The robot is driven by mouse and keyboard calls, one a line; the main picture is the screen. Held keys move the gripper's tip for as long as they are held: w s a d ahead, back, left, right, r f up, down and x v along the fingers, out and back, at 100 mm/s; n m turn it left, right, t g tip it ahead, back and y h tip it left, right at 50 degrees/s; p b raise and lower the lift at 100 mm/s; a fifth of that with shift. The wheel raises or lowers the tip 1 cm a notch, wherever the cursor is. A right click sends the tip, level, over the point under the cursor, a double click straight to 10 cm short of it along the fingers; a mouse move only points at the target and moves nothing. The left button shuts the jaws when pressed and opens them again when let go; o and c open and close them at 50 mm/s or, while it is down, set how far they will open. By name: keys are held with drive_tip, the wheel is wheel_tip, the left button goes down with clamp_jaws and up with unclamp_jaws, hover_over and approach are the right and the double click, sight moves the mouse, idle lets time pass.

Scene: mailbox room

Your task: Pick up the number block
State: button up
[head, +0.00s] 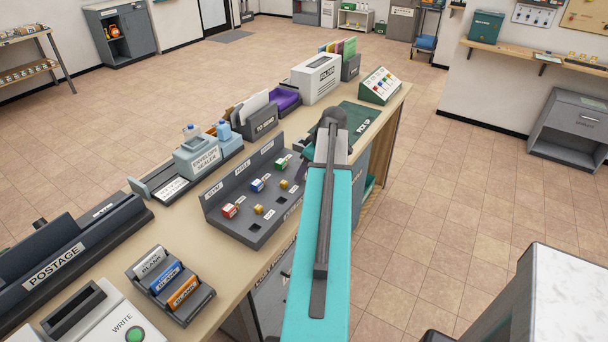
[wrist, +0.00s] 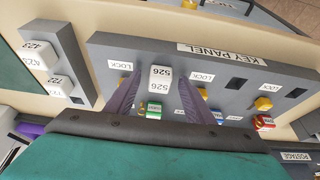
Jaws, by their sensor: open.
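Two more white number blocks, 423 (wrist: 39,55) and 722 (wrist: 60,87), sit on a small grey holder at the left of the wrist view. In the head view my arm hides the number blocks and most of my gripper.
The key panel (head: 225,213) stands on the counter with red (head: 229,211), blue (head: 257,185) and green (head: 281,163) blocks and yellow pieces. The envelope sealer (head: 198,160) and the blank stamps' rack (head: 205,300) are nearby. Open tiled floor lies right of the counter.

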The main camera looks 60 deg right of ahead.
drive_tip(key=c, duration=1.1)
drive_tip(key=shift+r, duration=0.2)
drive_tip(key=shift+r+b, duration=0.8)
drive_tip(key=shift+r, duration=0.7)
drive_tip(key=s+d+r+b, duration=0.1)
drive_tip(key=s+d+b, duration=0.1)
drive_tip(key=s, duration=0.5)
drive_tip(key=s+d+b, duration=0.2)
drive_tip(key=s, duration=0.6)
drive_tip(key=shift+s+d+r, duration=0.2)
drive_tip(key=shift+r, duration=0.15)
